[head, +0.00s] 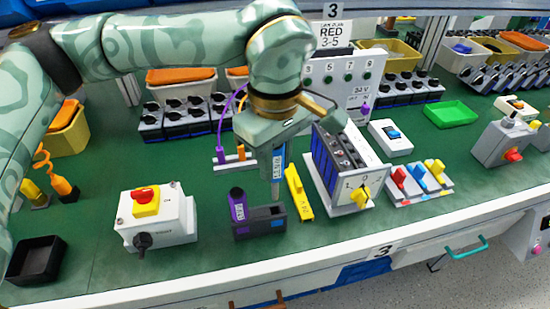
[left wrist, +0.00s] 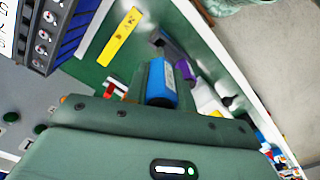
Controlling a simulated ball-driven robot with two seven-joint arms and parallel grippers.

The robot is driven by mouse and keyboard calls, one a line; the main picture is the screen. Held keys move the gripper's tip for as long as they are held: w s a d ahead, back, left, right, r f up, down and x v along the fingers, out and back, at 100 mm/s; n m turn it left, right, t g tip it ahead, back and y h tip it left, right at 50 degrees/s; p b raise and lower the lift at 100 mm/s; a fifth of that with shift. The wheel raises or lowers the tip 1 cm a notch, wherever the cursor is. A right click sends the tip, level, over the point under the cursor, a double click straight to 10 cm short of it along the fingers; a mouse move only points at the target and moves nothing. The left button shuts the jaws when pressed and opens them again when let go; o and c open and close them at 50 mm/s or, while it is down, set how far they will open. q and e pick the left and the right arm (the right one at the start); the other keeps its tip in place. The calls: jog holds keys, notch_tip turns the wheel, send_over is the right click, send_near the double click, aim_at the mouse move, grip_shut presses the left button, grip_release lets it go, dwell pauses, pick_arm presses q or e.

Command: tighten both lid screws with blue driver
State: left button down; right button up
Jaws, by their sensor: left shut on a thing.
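The blue driver (head: 277,163) is upright in my left gripper (head: 279,146), which is shut on it. Its lower end points down at the right part of the dark driver stand (head: 246,231); I cannot tell whether it touches the stand. In the left wrist view the blue handle (left wrist: 161,84) shows between the fingers. A purple driver (head: 238,204) stands in the left part of the stand. A white switch box (head: 160,222) with a red and yellow knob (head: 146,200) stands left of the stand. Lid screws are too small to tell. My right gripper is not in view.
A yellow tool (head: 298,193) lies right of the stand, beside the module rack (head: 335,165) with a yellow knob (head: 360,196). A black tray (head: 37,260) sits at the front left. The green bench top (head: 95,225) is clear between tray and switch box.

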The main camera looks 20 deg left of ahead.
pick_arm(q)
jog(key=shift+r+p, duration=3.05)
jog(key=shift+r, duration=0.8)
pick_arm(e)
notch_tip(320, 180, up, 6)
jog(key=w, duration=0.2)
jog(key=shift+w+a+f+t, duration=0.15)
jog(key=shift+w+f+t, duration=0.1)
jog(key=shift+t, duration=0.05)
pick_arm(q)
jog(key=shift+f, duration=0.1)
